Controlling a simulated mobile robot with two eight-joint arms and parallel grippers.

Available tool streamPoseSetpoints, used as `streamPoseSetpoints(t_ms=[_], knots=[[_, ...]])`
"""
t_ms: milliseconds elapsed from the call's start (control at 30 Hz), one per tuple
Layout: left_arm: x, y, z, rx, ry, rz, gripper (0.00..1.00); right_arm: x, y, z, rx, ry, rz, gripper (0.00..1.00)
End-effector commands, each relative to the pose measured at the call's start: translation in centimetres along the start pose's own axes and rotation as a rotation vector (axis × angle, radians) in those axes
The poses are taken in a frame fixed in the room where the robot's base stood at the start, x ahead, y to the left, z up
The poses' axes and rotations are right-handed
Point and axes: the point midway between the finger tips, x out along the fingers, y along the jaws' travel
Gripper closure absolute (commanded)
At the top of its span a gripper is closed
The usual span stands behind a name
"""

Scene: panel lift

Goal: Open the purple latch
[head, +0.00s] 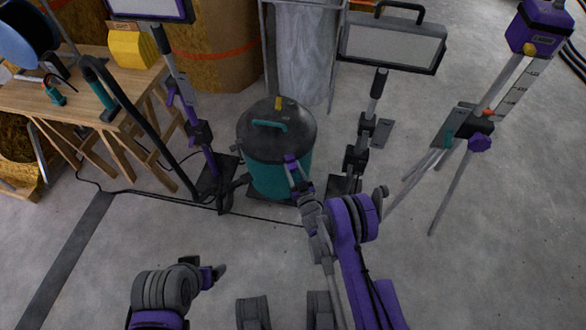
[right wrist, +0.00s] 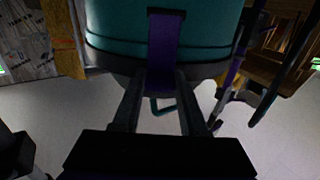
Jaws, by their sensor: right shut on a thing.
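The purple latch (head: 291,163) is on the front of a teal canister (head: 268,178) with a dark lid (head: 277,126). In the right wrist view the latch (right wrist: 165,45) is a flat purple strip in front of the teal wall, with its end between my fingers. My right gripper (head: 298,181) reaches the canister's front and is shut on the latch; its two fingers (right wrist: 161,82) show dark on either side of it. My left gripper (head: 219,272) is low at the left, well away from the canister, and its jaw opening is unclear.
A black hose (head: 148,137) and cable lie left of the canister. Work lamps on stands (head: 392,42) flank it. A tripod (head: 461,160) stands at the right and a wooden workbench (head: 75,110) at the left. The floor in front is mostly clear.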

Motion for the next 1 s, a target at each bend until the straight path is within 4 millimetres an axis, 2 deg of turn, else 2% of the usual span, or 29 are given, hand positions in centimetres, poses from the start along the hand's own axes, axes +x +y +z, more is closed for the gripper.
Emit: streamPoseSetpoints(t_ms=[400,700,1000], knots=[[0.0,0.0,0.0,0.000,0.000,0.000,0.19,0.0,0.0,0.0,0.002,0.014,-0.002,1.00],[0.0,0.0,0.0,0.000,0.000,0.000,0.19,-1.1,-0.1,0.8,0.002,0.200,-0.003,1.00],[0.0,0.0,0.0,0.000,0.000,0.000,0.19,-1.6,0.0,0.9,0.000,0.251,-0.001,1.00]])
